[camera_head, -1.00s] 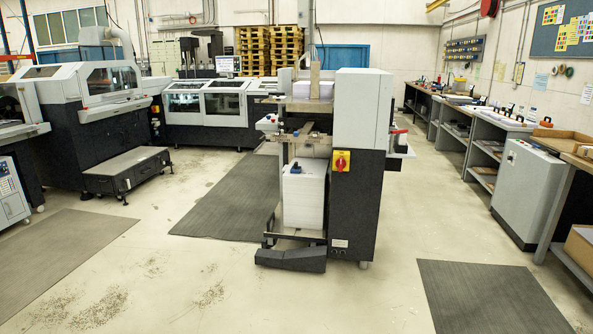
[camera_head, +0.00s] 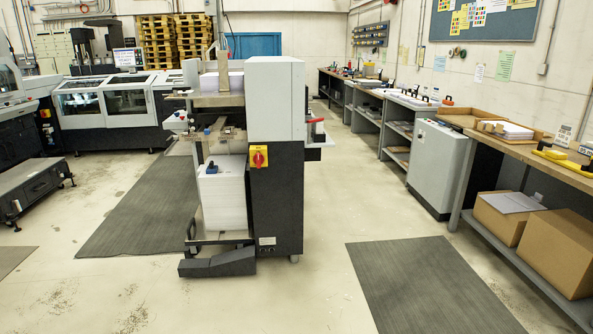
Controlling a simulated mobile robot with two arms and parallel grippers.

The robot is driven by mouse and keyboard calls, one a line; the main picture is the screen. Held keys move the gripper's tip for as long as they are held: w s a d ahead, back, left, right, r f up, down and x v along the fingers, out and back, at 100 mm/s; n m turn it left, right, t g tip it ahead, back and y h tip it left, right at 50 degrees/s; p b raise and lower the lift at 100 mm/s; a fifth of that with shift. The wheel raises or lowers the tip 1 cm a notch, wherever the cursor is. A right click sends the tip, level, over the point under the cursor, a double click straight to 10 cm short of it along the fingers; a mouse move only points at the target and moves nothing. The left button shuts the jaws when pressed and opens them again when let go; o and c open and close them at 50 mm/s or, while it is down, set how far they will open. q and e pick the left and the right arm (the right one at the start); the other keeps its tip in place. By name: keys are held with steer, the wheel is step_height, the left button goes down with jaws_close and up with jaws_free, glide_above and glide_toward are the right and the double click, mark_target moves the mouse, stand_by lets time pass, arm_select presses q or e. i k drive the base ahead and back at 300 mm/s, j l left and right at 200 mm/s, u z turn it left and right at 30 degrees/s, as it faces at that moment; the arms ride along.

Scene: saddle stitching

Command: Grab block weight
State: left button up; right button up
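Neither of my grippers is in view. I cannot surely identify the block weight. An upright tan block-like piece (camera_head: 223,64) stands at the top of the feeder machine (camera_head: 276,150), by a stack of white paper (camera_head: 222,83). Small black-handled items (camera_head: 447,100) lie on the right-hand workbench. At this distance I cannot tell whether either is the weight.
A workbench (camera_head: 469,130) runs along the right wall, with cardboard boxes (camera_head: 562,248) on its lower shelf. A grey cabinet (camera_head: 436,165) stands at its front. A dark mat (camera_head: 430,290) lies on clear floor at the front right.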

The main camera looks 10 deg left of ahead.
mark_target(212, 169)
steer(key=i+j+u, duration=0.25)
steer(key=i, duration=0.95)
steer(key=i+l+u, duration=0.1)
steer(key=i+u, duration=0.2)
steer(key=i, duration=0.95)
